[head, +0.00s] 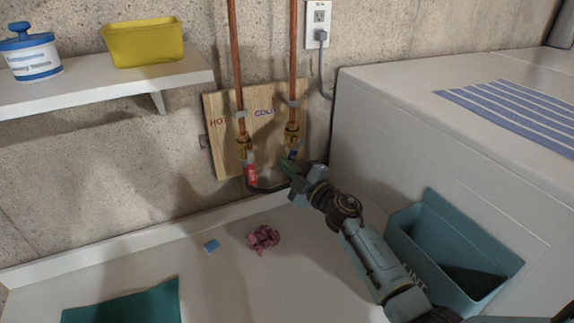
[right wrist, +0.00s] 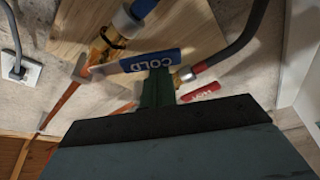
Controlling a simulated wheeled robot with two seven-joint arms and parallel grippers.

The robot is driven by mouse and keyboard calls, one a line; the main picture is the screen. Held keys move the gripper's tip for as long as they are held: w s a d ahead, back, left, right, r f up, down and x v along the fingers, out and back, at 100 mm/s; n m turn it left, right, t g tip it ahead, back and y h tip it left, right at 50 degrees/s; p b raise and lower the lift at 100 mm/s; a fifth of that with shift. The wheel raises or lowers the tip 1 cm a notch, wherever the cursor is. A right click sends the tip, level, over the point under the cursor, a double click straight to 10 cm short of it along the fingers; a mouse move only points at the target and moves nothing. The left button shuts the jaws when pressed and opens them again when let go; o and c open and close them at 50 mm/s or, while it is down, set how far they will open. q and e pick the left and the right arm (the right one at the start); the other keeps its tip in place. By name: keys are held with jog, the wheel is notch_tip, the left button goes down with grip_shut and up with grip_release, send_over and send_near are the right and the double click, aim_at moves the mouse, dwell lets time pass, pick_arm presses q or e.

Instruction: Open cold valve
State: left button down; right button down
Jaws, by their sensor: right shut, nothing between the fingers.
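The cold valve's blue handle (head: 292,155) sits on the right copper pipe, low on the wooden panel (head: 226,150). In the right wrist view the blue handle (right wrist: 150,61), marked COLD, lies crosswise to its brass valve body (right wrist: 104,46). My right gripper (head: 287,167) is shut and empty, just below the handle. In the wrist view its dark green fingertips (right wrist: 157,86) reach the lower edge of the handle; I cannot tell whether they touch it. The hot valve's red handle (head: 251,173) hangs to the left. My left gripper is not in view.
A grey hose (head: 268,188) loops below the valves. A white appliance (head: 400,120) stands at the right, with a teal bin (head: 440,238) in front. A pink crumpled cloth (head: 263,238) and a blue piece (head: 211,246) lie on the white surface. A shelf (head: 110,90) is at the upper left.

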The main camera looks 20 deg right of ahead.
jog(key=a+r+p, duration=0.3)
jog(key=a+f+p+v, duration=0.1)
jog(key=p+v, duration=0.1)
jog(key=v, duration=0.8)
jog(key=a+r+m+g+h+b, duration=0.35)
jog(key=a+m+h, duration=0.25)
jog(key=h, duration=0.3)
jog(key=w+d+f+p, duration=0.1)
jog(key=w+d+f, duration=0.2)
jog(key=w, duration=0.6)
jog(key=d+t, duration=0.1)
jog(key=d, duration=0.1)
jog(key=shift+d, duration=0.35)
